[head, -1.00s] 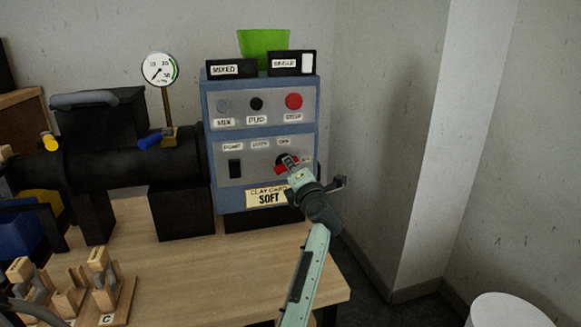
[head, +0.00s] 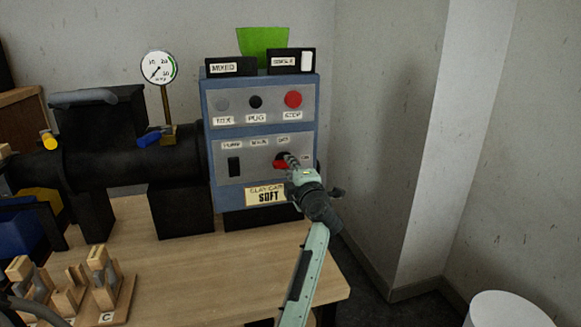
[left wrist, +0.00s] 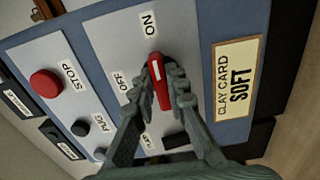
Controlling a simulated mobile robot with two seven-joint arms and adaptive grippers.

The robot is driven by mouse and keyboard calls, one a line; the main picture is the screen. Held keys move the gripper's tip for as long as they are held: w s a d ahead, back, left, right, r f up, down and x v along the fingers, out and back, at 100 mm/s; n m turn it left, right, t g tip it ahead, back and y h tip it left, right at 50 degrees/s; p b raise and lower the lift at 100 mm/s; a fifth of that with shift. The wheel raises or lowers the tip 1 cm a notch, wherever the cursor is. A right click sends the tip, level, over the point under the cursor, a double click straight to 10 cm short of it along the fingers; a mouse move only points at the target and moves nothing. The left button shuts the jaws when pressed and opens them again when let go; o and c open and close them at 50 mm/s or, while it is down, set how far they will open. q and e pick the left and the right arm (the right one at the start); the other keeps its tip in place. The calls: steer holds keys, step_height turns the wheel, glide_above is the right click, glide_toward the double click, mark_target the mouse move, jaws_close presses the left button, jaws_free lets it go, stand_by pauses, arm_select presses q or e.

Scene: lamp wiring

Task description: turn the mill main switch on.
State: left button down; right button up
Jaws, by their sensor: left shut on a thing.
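The mill main switch (head: 280,164) is a red rotary handle on the lower panel of the blue control box (head: 211,195). In the left wrist view its red handle (left wrist: 157,72) carries a white line, and its far end points toward the ON label (left wrist: 149,25). The OFF label (left wrist: 123,82) lies to the side of the handle. My left gripper (head: 290,164) is shut on the red handle, with a finger on each side of it in the left wrist view (left wrist: 160,88); the fingers hide part of it. My right gripper is not in view.
The red STOP button (head: 293,99) and black PUG button (head: 256,102) are above the switch. A black rocker (head: 234,167) sits left of it. A CLAY CARD SOFT label (head: 265,196) is below. The wall right of the box leaves free room.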

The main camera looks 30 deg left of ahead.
arm_select(q)
steer(key=shift+f, duration=0.1)
steer(key=c, duration=1.5)
jaws_free()
steer(key=shift+c, duration=0.2)
